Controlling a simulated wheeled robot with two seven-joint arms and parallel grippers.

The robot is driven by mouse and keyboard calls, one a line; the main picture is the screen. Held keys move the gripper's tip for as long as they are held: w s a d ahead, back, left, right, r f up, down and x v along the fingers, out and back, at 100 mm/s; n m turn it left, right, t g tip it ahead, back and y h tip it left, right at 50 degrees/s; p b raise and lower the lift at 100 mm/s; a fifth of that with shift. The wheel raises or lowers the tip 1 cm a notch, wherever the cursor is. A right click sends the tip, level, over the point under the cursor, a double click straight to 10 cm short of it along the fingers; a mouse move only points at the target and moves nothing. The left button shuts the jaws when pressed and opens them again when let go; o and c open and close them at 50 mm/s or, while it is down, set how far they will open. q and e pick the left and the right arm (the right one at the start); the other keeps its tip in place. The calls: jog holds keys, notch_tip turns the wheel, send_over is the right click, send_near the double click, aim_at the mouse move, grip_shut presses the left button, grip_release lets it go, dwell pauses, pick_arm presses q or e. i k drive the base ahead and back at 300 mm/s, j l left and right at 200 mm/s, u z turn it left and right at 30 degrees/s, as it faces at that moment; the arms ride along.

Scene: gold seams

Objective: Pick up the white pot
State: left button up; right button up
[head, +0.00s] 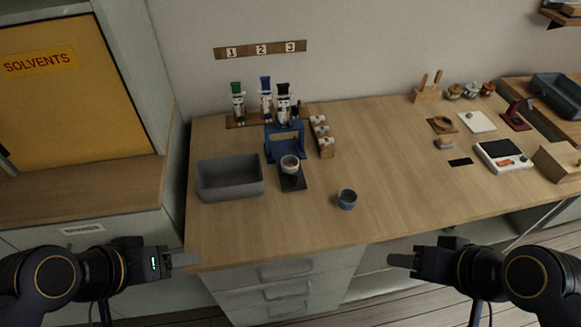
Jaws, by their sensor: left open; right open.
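The white pot (290,164) is small and round and stands upright on a dark pad (293,183), in front of a blue stand (284,143). A grey-blue cup (347,199) stands apart from it, nearer the front edge. My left gripper (185,260) is open and empty at the table's front left corner, away from the pot. My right gripper (401,260) is open and empty in front of the table's front edge, to the right of the pot. Neither gripper touches anything that I can see.
A grey bin (230,180) stands left of the pot. A wooden rack (322,137) stands right of the blue stand. A white scale (503,156) is far right. The table's front middle is clear.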

aim_at(289, 163)
jog(key=j+u, duration=0.3)
jog(key=u, duration=0.15)
jog(key=i+j+u, duration=0.15)
jog(key=u, duration=0.35)
jog(key=j, duration=0.1)
